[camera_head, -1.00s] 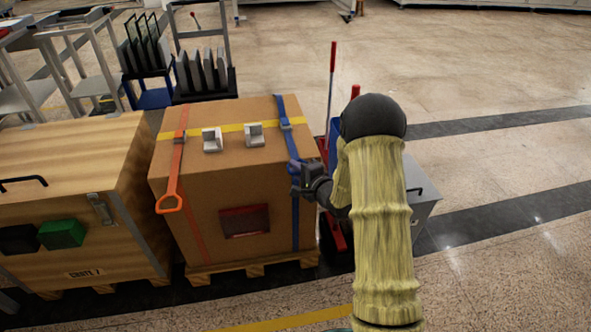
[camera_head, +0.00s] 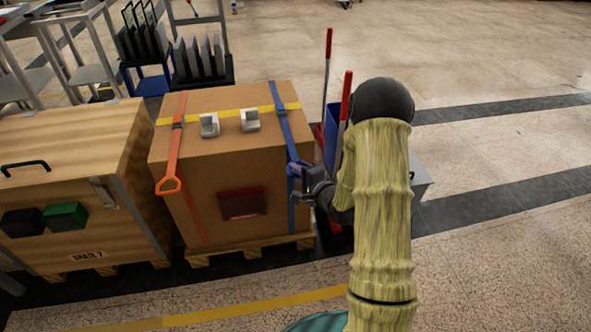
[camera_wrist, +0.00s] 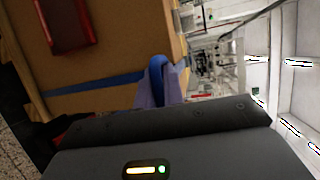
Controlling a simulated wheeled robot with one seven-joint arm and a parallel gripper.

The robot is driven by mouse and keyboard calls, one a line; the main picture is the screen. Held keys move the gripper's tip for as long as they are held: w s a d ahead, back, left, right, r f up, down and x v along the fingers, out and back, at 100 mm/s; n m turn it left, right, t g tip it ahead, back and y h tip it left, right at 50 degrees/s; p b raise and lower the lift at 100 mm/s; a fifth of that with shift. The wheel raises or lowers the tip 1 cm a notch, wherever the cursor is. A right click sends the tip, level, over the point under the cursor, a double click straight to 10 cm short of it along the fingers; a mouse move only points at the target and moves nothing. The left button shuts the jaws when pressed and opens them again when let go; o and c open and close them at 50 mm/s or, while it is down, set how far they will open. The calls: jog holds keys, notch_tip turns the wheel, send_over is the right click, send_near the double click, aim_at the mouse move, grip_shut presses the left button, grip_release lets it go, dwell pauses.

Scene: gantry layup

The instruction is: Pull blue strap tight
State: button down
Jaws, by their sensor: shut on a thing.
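The blue strap (camera_head: 283,124) runs over the top of a cardboard box (camera_head: 196,186) near its right side and down the front face. My gripper (camera_head: 297,170) is at the upper right of the box's front, shut on the blue strap's end. In the wrist view the blue strap (camera_wrist: 108,82) runs along the box to a blue loop (camera_wrist: 181,72) at the fingers (camera_wrist: 160,85). The fingers partly hide the loop.
An orange strap (camera_head: 174,150) with a loop and a yellow band (camera_head: 285,106) also cross the box, which stands on a pallet (camera_head: 250,247). A wooden crate (camera_head: 90,240) stands close at left. Red-handled tools (camera_head: 328,75) stand behind at right. Open floor (camera_head: 500,240) lies at right.

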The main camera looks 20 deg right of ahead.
jog(key=c, duration=1.6)
grip_release()
jog(key=shift+s+f, duration=0.1)
jog(key=shift+f, duration=0.1)
jog(key=shift+o, duration=0.5)
jog(key=shift+a+r, duration=0.1)
jog(key=shift+a, duration=0.05)
jog(key=p+v, duration=1)
jog(key=v, duration=0.7)
jog(key=shift+p, duration=0.35)
jog(key=shift+r, duration=0.1)
